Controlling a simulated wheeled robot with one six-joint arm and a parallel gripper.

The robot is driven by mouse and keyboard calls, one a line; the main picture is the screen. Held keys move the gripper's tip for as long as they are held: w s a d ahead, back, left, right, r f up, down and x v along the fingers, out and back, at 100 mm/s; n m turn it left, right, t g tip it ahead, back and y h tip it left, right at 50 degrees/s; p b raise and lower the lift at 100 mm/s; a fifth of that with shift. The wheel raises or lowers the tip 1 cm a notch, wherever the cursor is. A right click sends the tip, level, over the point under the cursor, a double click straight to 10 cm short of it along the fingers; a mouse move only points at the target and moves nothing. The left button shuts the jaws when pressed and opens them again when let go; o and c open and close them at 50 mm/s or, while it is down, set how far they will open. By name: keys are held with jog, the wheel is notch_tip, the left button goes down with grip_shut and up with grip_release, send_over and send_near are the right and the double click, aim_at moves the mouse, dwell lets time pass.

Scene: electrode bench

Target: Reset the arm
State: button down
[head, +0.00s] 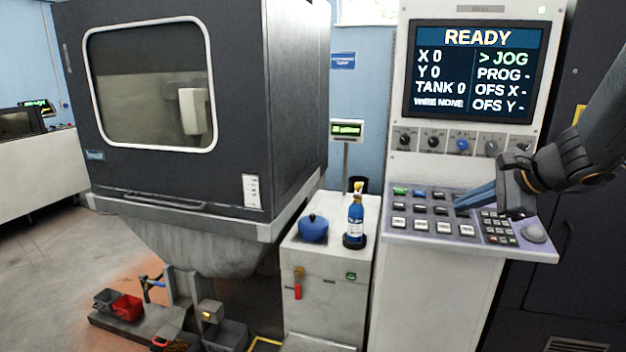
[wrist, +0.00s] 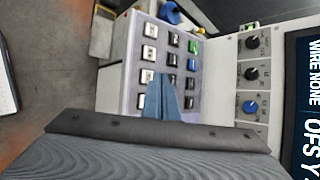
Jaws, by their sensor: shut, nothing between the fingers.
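My gripper (head: 459,203) is at the control console on the right of the head view. Its blue fingers are shut and empty, over the key panel (head: 398,238). In the wrist view my gripper (wrist: 169,80) points at the rows of white, black, blue and green keys (wrist: 150,52). I cannot tell whether the fingertips touch a key. The arm comes in from the right edge. The console screen (head: 477,70) reads READY, X 0, Y 0, TANK 0, WIRE NONE, with the marker at JOG.
A row of knobs (head: 462,145) sits below the screen. Left of the console, a cabinet (head: 330,290) carries a blue pot (head: 313,228) and a blue bottle (head: 355,218). A large dark machine (head: 240,100) stands at left.

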jog(key=s+a+f+n+g+h, duration=0.2)
jog(key=s+a+f+n+g, duration=0.2)
jog(key=s+a+f+n, duration=0.3)
jog(key=s+a+f+n+g+h, duration=0.2)
jog(key=s+a+f+n+g, duration=0.1)
jog(key=s+a+f+n, duration=0.4)
jog(key=s+f+n, duration=0.3)
jog(key=s+n, duration=0.2)
jog(key=shift+s+a+f+n+g, duration=0.25)
jog(key=shift+s+a+n+g, duration=0.05)
jog(key=shift+s+a+g, duration=0.1)
jog(key=shift+d, duration=0.15)
